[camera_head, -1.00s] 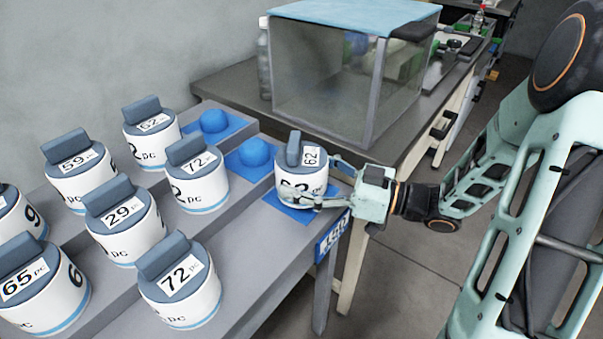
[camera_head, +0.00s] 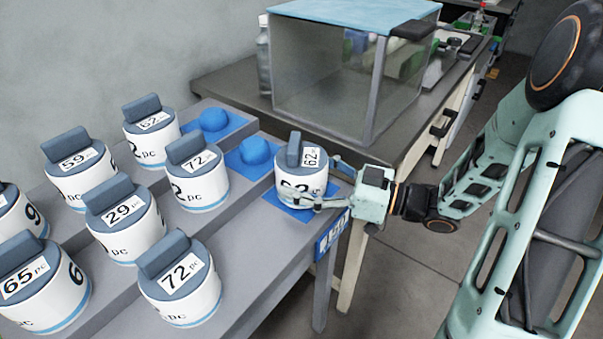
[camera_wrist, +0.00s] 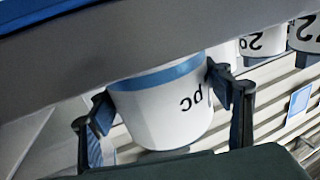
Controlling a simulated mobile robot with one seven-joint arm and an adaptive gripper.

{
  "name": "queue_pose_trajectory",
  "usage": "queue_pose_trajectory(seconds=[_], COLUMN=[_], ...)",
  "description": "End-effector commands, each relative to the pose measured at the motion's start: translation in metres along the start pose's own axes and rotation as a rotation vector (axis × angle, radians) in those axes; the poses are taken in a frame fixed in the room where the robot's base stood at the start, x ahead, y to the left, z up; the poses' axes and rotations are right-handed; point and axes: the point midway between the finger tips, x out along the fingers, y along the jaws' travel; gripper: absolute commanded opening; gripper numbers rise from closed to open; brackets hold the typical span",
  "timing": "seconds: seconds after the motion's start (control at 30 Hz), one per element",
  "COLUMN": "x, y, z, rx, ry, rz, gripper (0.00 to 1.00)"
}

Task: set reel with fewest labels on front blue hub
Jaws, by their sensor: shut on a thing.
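My gripper (camera_head: 316,185) is shut on a white reel with a grey-blue top (camera_head: 290,172), whose label reads 62. The reel is upright over the front blue pad (camera_head: 332,203), which hides any hub beneath it; I cannot tell whether it touches. In the wrist view my gripper (camera_wrist: 163,98) has one finger on each side of the reel (camera_wrist: 165,110). The reel marked 29 (camera_head: 124,222) stands on the grey stepped rack, the lowest number I can read. Other reels there read 59 (camera_head: 78,178), 62 (camera_head: 150,137), 65 (camera_head: 45,287) and 72 (camera_head: 182,282).
Two blue domed hubs stand bare behind the held reel, the middle one (camera_head: 256,152) and the rear one (camera_head: 213,120). Another 72 reel (camera_head: 197,178) stands close to the left of the middle hub. A clear case (camera_head: 325,80) sits on the dark bench behind.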

Motion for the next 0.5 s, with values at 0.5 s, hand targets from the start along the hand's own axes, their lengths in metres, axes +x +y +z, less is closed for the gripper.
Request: queue_pose_trajectory(seconds=[0.5], x=[0.0001], y=[0.0001], z=[0.0066], rx=[-0.001], ry=[0.0], rz=[0.0], gripper=[0.79])
